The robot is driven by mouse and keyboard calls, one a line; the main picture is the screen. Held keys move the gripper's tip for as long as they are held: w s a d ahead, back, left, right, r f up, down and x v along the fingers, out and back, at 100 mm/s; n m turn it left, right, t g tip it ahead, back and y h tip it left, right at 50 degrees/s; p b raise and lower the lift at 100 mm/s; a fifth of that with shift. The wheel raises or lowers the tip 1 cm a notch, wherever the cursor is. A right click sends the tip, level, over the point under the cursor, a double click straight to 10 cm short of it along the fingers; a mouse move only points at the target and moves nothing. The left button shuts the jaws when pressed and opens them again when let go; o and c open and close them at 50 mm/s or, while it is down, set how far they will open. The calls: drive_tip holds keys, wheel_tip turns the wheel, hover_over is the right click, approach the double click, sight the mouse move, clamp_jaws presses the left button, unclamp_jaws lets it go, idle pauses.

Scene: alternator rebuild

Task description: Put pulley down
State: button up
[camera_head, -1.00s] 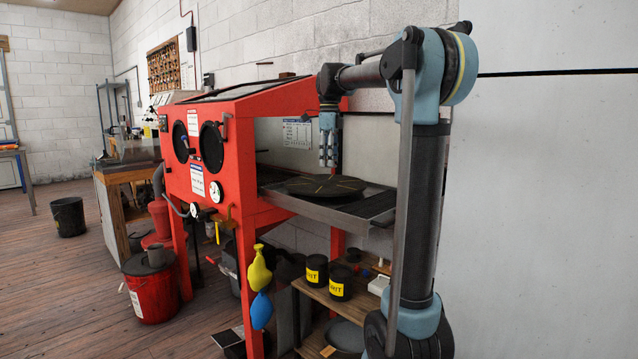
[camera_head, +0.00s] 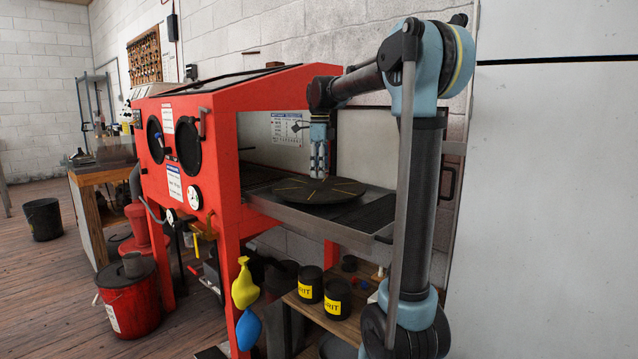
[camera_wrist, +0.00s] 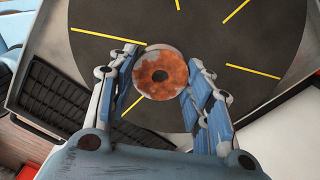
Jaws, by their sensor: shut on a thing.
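In the head view my gripper (camera_head: 319,172) points straight down over a round black turntable (camera_head: 335,194) with yellow lines. The turntable also fills the background of the wrist view (camera_wrist: 105,18). In the head view the pulley is too small or hidden to make out. I cannot tell whether it touches the turntable.
The turntable sits on a grey pull-out tray (camera_head: 375,232) beside a red blasting cabinet (camera_head: 215,130). Below is a wooden shelf (camera_head: 300,306) with black tins (camera_head: 337,298). Yellow (camera_head: 245,285) and blue (camera_head: 249,328) items hang from the cabinet. The turntable's visible top is otherwise clear.

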sight(320, 189)
drive_tip(key=shift+s+f, duration=0.1)
drive_tip(key=shift+f, duration=2.05)
drive_tip(key=shift+f, duration=0.1)
drive_tip(key=o, duration=1.2)
wheel_tip(320, 189, up, 12)
